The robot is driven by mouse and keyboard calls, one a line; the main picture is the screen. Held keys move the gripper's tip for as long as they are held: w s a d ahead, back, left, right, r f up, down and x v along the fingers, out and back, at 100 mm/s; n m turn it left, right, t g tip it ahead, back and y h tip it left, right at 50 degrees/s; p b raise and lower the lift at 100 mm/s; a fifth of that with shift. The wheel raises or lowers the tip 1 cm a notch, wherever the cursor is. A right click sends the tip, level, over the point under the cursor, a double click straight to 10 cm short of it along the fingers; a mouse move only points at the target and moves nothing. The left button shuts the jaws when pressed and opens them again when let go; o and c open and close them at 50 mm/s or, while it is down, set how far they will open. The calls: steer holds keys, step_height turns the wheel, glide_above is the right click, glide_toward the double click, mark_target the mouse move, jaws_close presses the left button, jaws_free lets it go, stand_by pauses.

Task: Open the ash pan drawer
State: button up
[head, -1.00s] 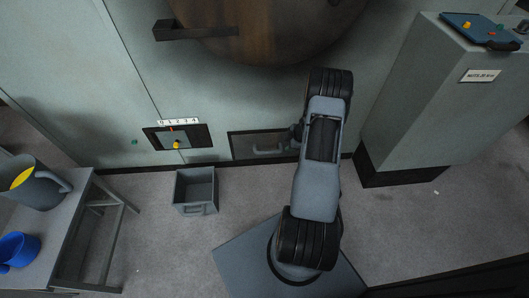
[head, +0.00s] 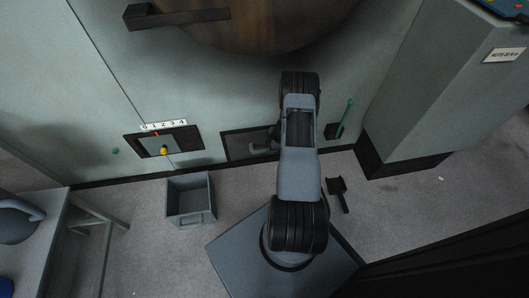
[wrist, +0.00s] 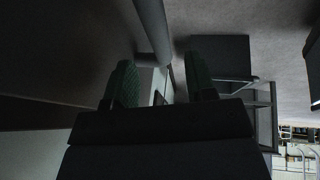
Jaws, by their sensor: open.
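The ash pan drawer (head: 235,147) is a dark rectangular front set low in the pale green wall. It looks shut. Its grey bar handle (head: 259,149) is partly visible at the left of my arm. My gripper's end is close to the handle in the head view, its fingertips mostly hidden by my arm. In the wrist view my gripper (wrist: 160,83) is open, with a green-padded finger on each side. A grey round bar, apparently the handle (wrist: 153,30), runs down the picture toward the gap between the fingers. I cannot tell whether they touch it.
A grey open bin (head: 190,222) stands on the floor left of the drawer. A small shovel (head: 341,194) lies right of my arm, near a green lever (head: 345,115) and a large cabinet (head: 425,85).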

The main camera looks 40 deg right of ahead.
mark_target(265, 149)
steer(key=shift+b+x, duration=0.8)
steer(key=shift+x, duration=1.6)
steer(key=shift+r, duration=0.1)
jaws_close()
